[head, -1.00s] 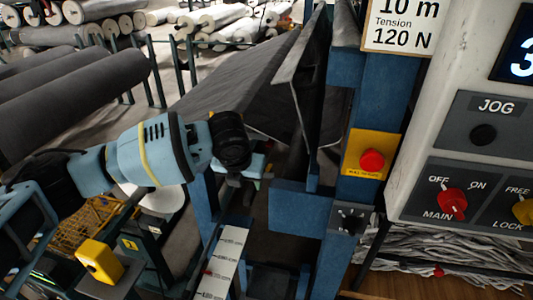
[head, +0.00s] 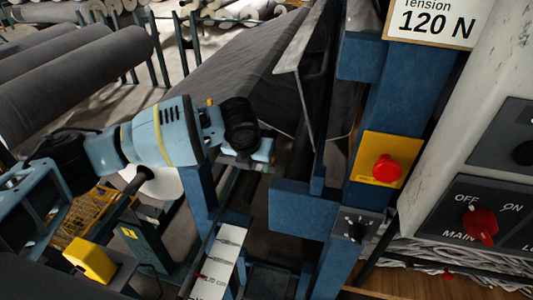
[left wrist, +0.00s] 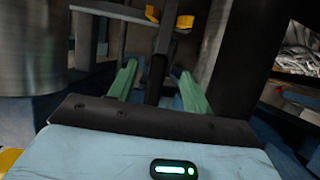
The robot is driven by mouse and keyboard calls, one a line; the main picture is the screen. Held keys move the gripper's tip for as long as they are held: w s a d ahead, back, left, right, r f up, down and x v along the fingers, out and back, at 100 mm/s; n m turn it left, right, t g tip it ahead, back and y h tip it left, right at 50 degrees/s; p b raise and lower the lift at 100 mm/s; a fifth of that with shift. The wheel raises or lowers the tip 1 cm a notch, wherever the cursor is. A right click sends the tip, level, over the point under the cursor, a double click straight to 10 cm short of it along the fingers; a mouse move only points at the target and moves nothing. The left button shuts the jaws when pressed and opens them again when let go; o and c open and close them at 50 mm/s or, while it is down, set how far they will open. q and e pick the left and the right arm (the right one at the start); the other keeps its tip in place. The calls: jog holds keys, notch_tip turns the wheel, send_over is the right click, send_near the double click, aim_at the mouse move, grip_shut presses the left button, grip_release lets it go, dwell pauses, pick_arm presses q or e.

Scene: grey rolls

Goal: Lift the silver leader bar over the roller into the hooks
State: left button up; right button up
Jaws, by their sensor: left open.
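My left gripper (head: 247,152) shows in the head view beside the blue frame, in front of the dark sheet; its fingertips are mostly hidden there. In the left wrist view its two green fingers (left wrist: 158,88) stand apart, with a dark upright part seen between or beyond them. A large silver cylinder (left wrist: 30,45), possibly the roller, stands close at the left. A grey flat bar (left wrist: 122,11) with orange-yellow pieces (left wrist: 184,22) crosses the top; I cannot tell whether it is the leader bar or the hooks' mount. My right gripper is not in view.
The blue frame (head: 385,110) carries a red button on a yellow plate (head: 384,170). A control cabinet (head: 470,120) stands at the right. A white scale strip (head: 222,262) and a yellow box (head: 90,259) are low in front. Large grey rolls (head: 85,80) lie at the left.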

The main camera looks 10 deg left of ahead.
aim_at(256, 173)
pick_arm(q)
jog(key=shift+x, duration=2.5)
jog(key=shift+s, duration=0.15)
grip_shut()
